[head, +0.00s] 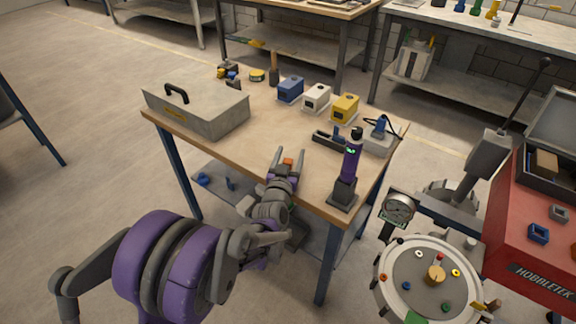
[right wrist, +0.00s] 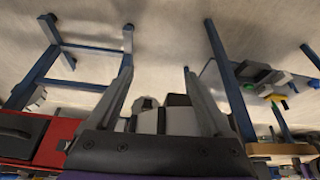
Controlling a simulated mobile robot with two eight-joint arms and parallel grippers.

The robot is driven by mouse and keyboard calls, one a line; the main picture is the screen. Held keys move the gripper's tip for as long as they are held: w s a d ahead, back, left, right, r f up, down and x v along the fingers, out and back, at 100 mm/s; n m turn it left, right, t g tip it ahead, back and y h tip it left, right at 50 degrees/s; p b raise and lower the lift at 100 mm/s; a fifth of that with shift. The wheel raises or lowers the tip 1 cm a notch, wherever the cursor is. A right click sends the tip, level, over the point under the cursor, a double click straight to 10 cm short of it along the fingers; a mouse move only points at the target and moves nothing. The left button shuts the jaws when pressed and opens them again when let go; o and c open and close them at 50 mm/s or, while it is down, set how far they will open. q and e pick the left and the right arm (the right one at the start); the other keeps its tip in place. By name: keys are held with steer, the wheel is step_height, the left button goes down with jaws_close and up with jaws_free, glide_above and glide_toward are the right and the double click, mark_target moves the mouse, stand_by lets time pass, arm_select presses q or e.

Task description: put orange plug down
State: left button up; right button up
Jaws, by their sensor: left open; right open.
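The orange plug (head: 288,161) is a small orange block at the near part of the wooden workbench (head: 240,147). My left gripper (head: 291,153) is open, with one finger on each side of the plug. Its lower part is hidden by the gripper, so I cannot tell whether it touches the bench top. My right gripper (right wrist: 156,72) is open and empty in the right wrist view, away from the plug. It does not show in the head view.
A grey toolbox (head: 200,109) stands at the bench's left. Blue (head: 290,89), white (head: 316,97) and yellow (head: 344,107) boxes stand at the back. A purple-and-black device (head: 350,165) stands upright at the right corner. A round drum (head: 425,280) and red cabinet (head: 525,235) are further right.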

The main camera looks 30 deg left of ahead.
arm_select(q)
jaws_close()
stand_by(0.3)
